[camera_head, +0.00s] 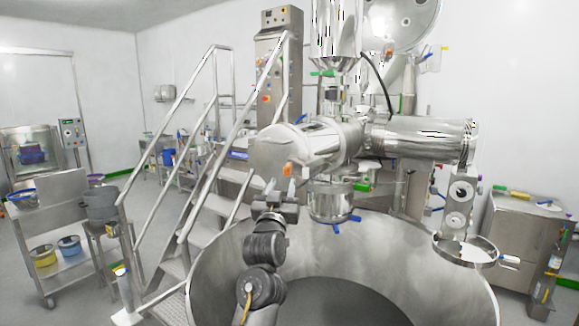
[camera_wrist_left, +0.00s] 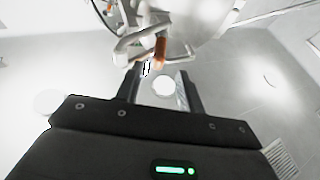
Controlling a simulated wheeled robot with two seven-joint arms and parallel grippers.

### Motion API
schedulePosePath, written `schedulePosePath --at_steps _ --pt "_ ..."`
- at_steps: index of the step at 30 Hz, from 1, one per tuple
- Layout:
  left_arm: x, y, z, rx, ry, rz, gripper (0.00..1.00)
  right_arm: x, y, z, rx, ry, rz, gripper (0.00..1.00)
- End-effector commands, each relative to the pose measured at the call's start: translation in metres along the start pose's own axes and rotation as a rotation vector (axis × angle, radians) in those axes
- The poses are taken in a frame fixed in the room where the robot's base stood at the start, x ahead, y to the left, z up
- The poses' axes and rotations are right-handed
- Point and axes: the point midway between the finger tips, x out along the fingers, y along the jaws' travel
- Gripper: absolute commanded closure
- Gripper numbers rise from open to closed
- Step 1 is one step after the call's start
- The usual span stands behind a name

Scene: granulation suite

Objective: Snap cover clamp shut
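The steel cover (camera_head: 272,150) is the rounded end of a horizontal cylinder in the middle of the head view. An orange clamp handle (camera_head: 288,169) sits at its lower edge. In the left wrist view the orange clamp handle (camera_wrist_left: 161,50) shows just beyond the fingertips, beside pale curved clamp bars (camera_wrist_left: 140,40). My left gripper (camera_head: 281,187) points up just below the handle, fingers apart. In the left wrist view the gripper (camera_wrist_left: 161,82) is open, with nothing seen between its fingers. I cannot tell exactly how the clamp is seated. My right gripper is not in view.
A large steel bowl (camera_head: 215,270) opens below my left arm. Steel stairs with railings (camera_head: 190,215) stand to the left. A small steel vessel with blue handles (camera_head: 333,203) hangs right of the gripper. A trolley with buckets (camera_head: 60,265) stands far left.

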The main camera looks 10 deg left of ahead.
Motion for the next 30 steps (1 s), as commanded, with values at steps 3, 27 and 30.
schedulePosePath --at_steps 3,27,30 --pt "0.027 0.001 -0.005 -0.001 -0.003 0.002 0.62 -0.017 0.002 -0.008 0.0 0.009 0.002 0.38" --pt "0.076 0.004 0.001 -0.003 -0.002 0.005 0.68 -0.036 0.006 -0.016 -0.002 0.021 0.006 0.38" --pt "0.076 0.004 0.001 -0.003 -0.002 0.005 0.81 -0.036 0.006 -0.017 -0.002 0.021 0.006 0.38"
